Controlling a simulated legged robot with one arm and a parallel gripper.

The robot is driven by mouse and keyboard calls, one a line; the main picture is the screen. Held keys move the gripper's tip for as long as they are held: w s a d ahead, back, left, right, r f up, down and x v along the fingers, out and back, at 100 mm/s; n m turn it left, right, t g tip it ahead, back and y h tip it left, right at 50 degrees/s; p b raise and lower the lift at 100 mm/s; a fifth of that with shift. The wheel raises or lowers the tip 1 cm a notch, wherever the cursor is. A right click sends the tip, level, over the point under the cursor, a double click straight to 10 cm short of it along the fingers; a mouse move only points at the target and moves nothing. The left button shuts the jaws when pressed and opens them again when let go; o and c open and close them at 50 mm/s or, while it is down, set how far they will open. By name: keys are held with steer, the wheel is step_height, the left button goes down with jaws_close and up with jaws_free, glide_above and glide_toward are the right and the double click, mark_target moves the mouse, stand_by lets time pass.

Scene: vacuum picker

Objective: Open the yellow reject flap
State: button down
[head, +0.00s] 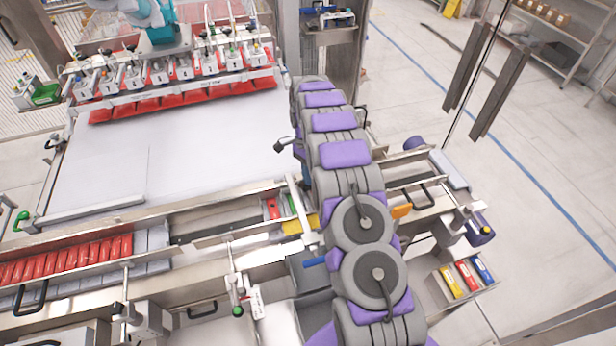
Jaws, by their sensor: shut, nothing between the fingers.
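A yellow panel (296,225), which looks like the reject flap, sits at the right end of the conveyor lane, just left of my arm. It appears to lie flat or nearly so, and its right end is partly hidden behind my arm. I cannot tell whether it is open or closed. My grey and purple arm reaches away from the bottom of the view, over the right end of the machine. No fingertips show, so my gripper cannot be made out.
Red packs (70,262) lie in the lane at left. A white table (170,150) lies under a row of suction heads. A green-tipped lever (237,290) stands in front of the lane. Coloured bins (467,275) are at lower right. Floor is clear at far right.

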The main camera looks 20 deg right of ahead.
steer(key=p+v, duration=0.4)
steer(key=v, duration=0.7)
steer(key=shift+r+p, duration=0.35)
steer(key=shift+d, duration=0.1)
